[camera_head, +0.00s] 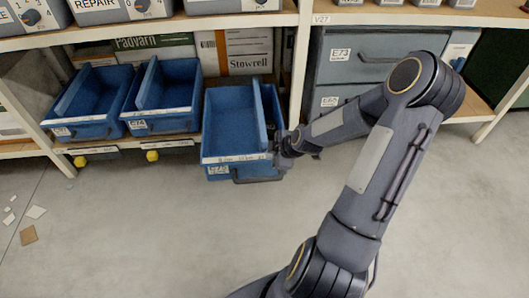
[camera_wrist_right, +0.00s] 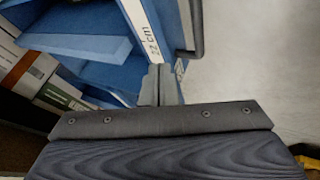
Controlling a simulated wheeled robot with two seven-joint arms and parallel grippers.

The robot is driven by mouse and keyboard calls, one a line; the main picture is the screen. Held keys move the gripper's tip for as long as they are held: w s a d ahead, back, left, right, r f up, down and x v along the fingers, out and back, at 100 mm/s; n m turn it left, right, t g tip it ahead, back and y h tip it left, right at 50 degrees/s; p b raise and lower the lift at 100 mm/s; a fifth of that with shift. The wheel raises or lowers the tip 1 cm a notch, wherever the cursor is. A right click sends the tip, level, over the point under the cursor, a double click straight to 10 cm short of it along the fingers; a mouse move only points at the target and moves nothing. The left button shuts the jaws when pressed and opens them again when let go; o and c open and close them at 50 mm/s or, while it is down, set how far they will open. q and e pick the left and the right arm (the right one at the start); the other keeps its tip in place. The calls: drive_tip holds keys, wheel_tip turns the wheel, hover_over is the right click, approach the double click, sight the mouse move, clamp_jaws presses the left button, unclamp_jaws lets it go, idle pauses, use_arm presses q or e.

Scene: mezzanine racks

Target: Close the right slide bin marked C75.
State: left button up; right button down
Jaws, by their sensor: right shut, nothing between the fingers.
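The right blue slide bin (camera_head: 236,118) stands pulled out past the shelf edge, over the floor, further than its two neighbours. Its front carries a white strip, a small label too blurred to read surely, and a dark handle (camera_head: 258,179). My right gripper (camera_head: 279,148) is shut and empty at the bin's front right corner; I cannot tell whether it touches. In the right wrist view the shut fingers (camera_wrist_right: 160,84) are close beside the bin's front (camera_wrist_right: 168,12), by the strip's end, with the handle beyond. My left gripper is out of view.
Two more blue bins (camera_head: 92,103) (camera_head: 166,95) sit on the shelf to the left. Behind are cartons (camera_head: 235,52). Grey drawers (camera_head: 365,57) stand right of the upright. The floor (camera_head: 130,230) in front is mostly clear, with scraps at far left.

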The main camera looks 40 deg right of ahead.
sight(266, 147)
drive_tip(key=b+x, duration=0.1)
drive_tip(key=x, duration=0.3)
drive_tip(key=shift+w+d+r, duration=0.25)
drive_tip(key=shift+w+d, duration=0.5)
drive_tip(key=shift+w, duration=0.25)
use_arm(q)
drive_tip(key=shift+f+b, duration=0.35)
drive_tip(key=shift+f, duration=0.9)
use_arm(e)
drive_tip(key=shift+w+d+r, duration=0.1)
drive_tip(key=shift+w+d, duration=0.2)
drive_tip(key=shift+w, duration=0.2)
